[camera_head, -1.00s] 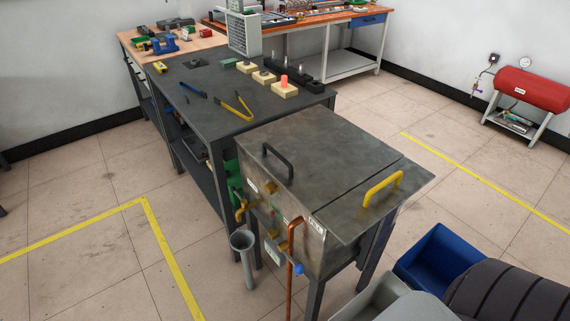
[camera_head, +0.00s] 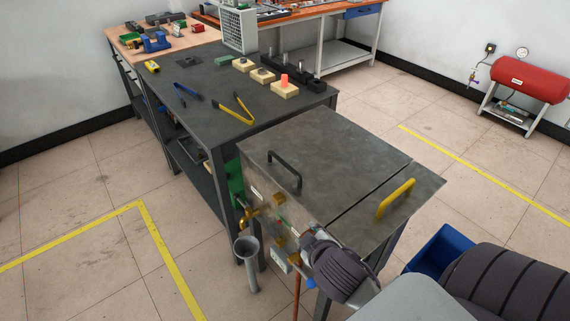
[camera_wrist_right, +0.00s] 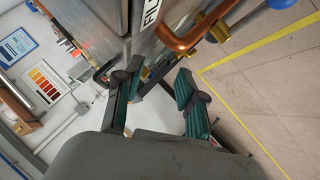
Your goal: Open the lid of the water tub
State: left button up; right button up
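The metal water tub (camera_head: 285,215) stands in the middle foreground of the head view. Its flat grey top has a larger lid panel (camera_head: 325,150) with a black handle (camera_head: 284,170) and a narrower panel (camera_head: 405,205) with a yellow handle (camera_head: 395,199). Both panels lie flat. My right arm reaches in from the lower right, its dark wrist in front of the tub's front face. In the right wrist view my right gripper (camera_wrist_right: 153,82) is open and empty, its fingers apart near the tub's wall and a copper pipe (camera_wrist_right: 190,38). My left gripper is not in view.
Yellow valves and a copper pipe (camera_head: 296,297) sit on the tub's front. A grey funnel pipe (camera_head: 247,262) stands beside it. A dark workbench (camera_head: 215,115) with tongs adjoins the tub behind. A blue bin (camera_head: 440,250) is on the right. The floor at left is clear.

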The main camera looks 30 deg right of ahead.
aim_at(287, 167)
jog(key=w+d+r+n+t, duration=0.4)
jog(key=w+r+t, duration=0.1)
jog(key=w+r, duration=0.25)
jog(key=p+x, duration=0.1)
jog(key=x, duration=1.3)
jog(key=shift+a+f, duration=0.1)
jog(key=shift+f, duration=0.05)
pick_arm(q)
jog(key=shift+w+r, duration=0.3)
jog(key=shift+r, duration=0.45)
pick_arm(e)
grip_shut()
